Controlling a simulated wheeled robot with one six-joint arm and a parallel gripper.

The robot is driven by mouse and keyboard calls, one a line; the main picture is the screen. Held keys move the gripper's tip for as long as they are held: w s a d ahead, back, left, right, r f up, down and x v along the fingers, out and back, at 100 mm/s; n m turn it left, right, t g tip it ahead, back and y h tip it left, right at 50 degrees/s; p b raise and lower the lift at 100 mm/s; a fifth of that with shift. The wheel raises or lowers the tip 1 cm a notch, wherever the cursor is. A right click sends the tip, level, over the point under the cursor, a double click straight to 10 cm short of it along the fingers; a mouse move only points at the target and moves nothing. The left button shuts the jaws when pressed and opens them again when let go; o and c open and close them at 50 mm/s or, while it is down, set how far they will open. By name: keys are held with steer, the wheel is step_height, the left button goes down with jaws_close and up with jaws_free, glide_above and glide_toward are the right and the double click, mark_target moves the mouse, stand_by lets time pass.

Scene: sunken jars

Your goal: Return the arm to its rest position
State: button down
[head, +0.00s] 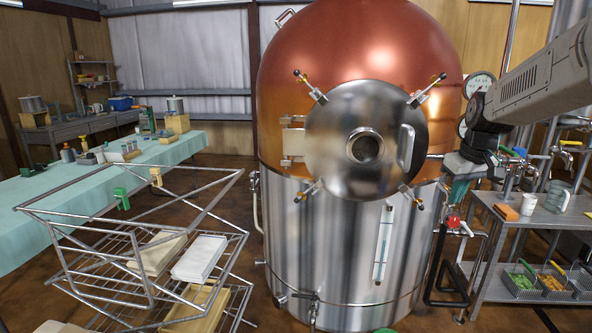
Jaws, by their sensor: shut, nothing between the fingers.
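My arm reaches in from the upper right edge. My gripper (463,188) hangs below the dark wrist joint, at the right side of a large copper-domed steel tank (362,52). It appears shut and empty. Its fingertips are small in this view, and I cannot tell whether they touch anything.
The tank has a round steel door (340,125) with clamps. A metal shelf unit (515,232) stands at right with a white mug (529,204), an orange block (506,212) and baskets below. A wire rack cart (75,262) stands at left before a teal-covered table (30,205).

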steer(key=s+a, duration=0.4)
steer(key=s, duration=0.8)
steer(key=s+a+f+m+g, duration=0.1)
steer(key=s+a, duration=0.3)
steer(key=s, duration=0.8)
steer(key=s+a+f+m, duration=0.1)
steer(key=s+a, duration=0.3)
steer(key=s, duration=0.9)
steer(key=shift+a, duration=0.35)
